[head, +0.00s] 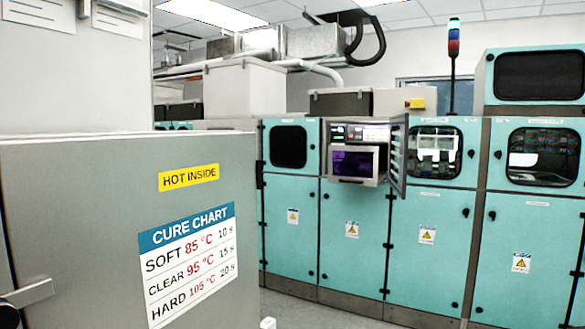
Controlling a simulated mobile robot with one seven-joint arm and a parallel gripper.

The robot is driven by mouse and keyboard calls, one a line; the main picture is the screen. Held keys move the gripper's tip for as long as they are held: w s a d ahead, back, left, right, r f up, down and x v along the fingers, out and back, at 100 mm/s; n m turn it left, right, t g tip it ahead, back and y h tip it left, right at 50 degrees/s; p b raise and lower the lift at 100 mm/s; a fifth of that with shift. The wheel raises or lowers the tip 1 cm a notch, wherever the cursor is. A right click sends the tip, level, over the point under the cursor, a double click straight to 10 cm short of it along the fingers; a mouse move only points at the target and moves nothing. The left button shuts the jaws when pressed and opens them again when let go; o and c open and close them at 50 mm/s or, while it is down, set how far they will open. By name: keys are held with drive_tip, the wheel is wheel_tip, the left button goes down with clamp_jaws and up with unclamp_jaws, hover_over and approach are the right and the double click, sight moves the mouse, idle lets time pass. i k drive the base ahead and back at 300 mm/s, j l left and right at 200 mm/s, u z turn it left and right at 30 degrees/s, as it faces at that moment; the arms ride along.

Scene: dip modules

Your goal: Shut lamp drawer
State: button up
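The unit that looks like the lamp drawer (356,178) juts out of the upper part of a teal cabinet across the room. It has a light grey front frame around a dark window with a purple glow. A narrow grey louvred door (398,155) stands swung open at its right side. Above the drawer is a strip with small lit displays (361,133). How far the drawer is out cannot be told exactly. My gripper does not show in this view.
A large grey box (100,185) with a yellow "HOT INSIDE" label and a cure chart (188,265) fills the near left. A grey handle (30,292) sticks out at its lower left. Teal cabinets (430,245) line the back. Some floor (310,312) shows clear before them.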

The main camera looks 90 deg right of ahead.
sight(367, 178)
drive_tip(key=l+z, duration=0.15)
drive_tip(key=z, duration=2.5)
drive_tip(key=i+l, duration=0.5)
drive_tip(key=i+l+z, duration=0.1)
drive_tip(key=i+l, duration=0.35)
drive_tip(key=i, duration=0.15)
drive_tip(key=i+l, duration=0.45)
drive_tip(key=i, duration=0.15)
drive_tip(key=i+u, duration=0.1)
drive_tip(key=i, duration=0.75)
drive_tip(key=i+l, duration=0.1)
drive_tip(key=i, duration=0.7)
drive_tip(key=u, duration=0.05)
